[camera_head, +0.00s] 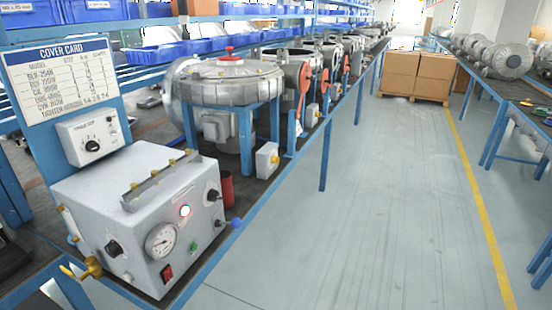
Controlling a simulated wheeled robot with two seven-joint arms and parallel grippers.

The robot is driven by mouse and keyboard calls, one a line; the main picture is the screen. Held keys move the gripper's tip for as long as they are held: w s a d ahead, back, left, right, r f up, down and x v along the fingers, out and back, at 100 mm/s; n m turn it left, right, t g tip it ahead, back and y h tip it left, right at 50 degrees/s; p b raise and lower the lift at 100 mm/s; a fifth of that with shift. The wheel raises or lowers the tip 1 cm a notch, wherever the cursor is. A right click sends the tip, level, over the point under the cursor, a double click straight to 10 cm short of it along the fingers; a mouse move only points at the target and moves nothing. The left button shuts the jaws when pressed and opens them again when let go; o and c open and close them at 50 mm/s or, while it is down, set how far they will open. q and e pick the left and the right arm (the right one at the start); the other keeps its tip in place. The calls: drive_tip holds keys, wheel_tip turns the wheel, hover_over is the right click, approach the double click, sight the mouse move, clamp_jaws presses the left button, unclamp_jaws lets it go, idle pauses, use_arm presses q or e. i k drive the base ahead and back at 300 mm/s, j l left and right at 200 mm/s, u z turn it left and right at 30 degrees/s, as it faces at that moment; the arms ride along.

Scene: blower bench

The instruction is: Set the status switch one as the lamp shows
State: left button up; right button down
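A grey control box (150,215) stands on the near end of the bench at the left. A round lamp (185,211) on its front glows white with a red rim. The front also carries a black knob (113,248), a dial gauge (160,241), a red rocker switch (167,273) and a green button (194,246). Another black knob (213,195) is at the right end. A smaller box (92,136) behind has a black rotary knob (92,146). I cannot tell which is status switch one, nor read the settings. Neither gripper is in view.
A cover card (60,75) stands behind the boxes. A brass valve (90,267) and a blue ball-ended lever (236,222) stick out from the control box. A large blower housing (228,80) is close behind. The floor (400,190) to the right is clear.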

sight(275, 160)
drive_tip(key=i+l+u, duration=0.1)
drive_tip(key=i+l, duration=0.15)
drive_tip(key=i+l+u, duration=0.1)
drive_tip(key=l, duration=0.25)
drive_tip(key=i+l, duration=0.3)
drive_tip(key=i+l+u, duration=0.15)
drive_tip(key=l, duration=0.25)
drive_tip(key=i+l+u, duration=0.1)
drive_tip(key=i+l, duration=0.15)
drive_tip(key=i+l+u, duration=0.1)
drive_tip(key=l, duration=0.35)
drive_tip(key=i+l, duration=0.2)
drive_tip(key=l, duration=0.2)
drive_tip(key=u, duration=0.05)
